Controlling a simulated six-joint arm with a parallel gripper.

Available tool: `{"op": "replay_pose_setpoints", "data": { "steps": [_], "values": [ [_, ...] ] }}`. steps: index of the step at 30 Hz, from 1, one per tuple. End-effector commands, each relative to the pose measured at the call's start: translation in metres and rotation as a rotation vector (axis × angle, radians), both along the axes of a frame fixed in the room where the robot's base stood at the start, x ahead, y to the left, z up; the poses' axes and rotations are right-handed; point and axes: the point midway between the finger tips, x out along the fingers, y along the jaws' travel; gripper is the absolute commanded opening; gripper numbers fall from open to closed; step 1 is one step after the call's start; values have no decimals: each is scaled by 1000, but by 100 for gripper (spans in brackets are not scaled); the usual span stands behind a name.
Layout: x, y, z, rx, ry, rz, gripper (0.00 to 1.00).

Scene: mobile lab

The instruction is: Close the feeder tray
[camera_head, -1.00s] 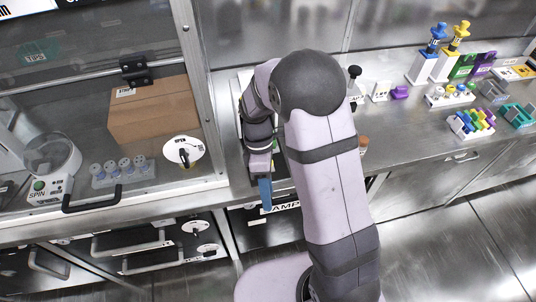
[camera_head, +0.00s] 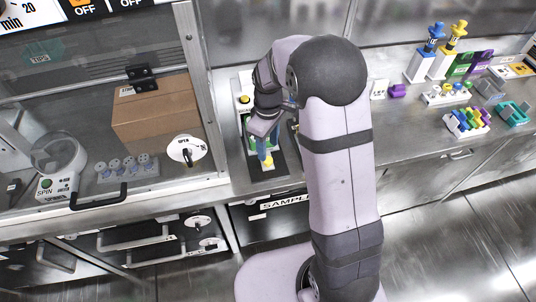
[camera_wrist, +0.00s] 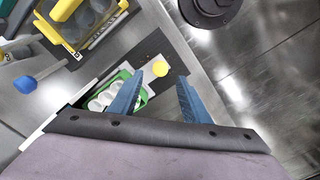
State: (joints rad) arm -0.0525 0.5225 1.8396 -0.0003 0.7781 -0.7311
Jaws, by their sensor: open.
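The feeder tray is most likely the green-rimmed tray with white round wells (camera_wrist: 108,97) in the wrist view, partly hidden behind my left finger. A yellow round knob (camera_wrist: 160,68) stands by it on a white and dark strip. In the head view the knob (camera_head: 267,161) shows at the front of the feeder unit on the counter. My gripper (camera_wrist: 160,76) is open and empty. Its two blue fingers point toward the knob, which appears between the fingertips; whether they touch it I cannot tell. In the head view my arm hides much of the unit.
A glass-fronted cabinet with a cardboard box (camera_head: 156,111) stands left of the unit. A yellow-framed rack (camera_wrist: 82,25) lies close by in the wrist view. Coloured racks and bottles (camera_head: 440,52) stand farther right. The counter's front edge is close to the knob.

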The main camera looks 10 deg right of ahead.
Motion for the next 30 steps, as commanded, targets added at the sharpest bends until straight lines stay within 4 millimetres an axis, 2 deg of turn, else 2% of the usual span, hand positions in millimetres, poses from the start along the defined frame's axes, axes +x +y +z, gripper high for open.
{"op": "replay_pose_setpoints", "data": {
  "steps": [6,12,18,25,26,30],
  "values": [
    [-2,0,-29,-1,6,1,43],
    [-1,0,-49,0,4,1,43],
    [-1,0,-58,0,1,2,43],
    [-1,0,-58,0,1,2,43],
    [-1,0,-58,0,1,2,38],
    [-1,0,-58,0,1,2,5]
  ]
}}
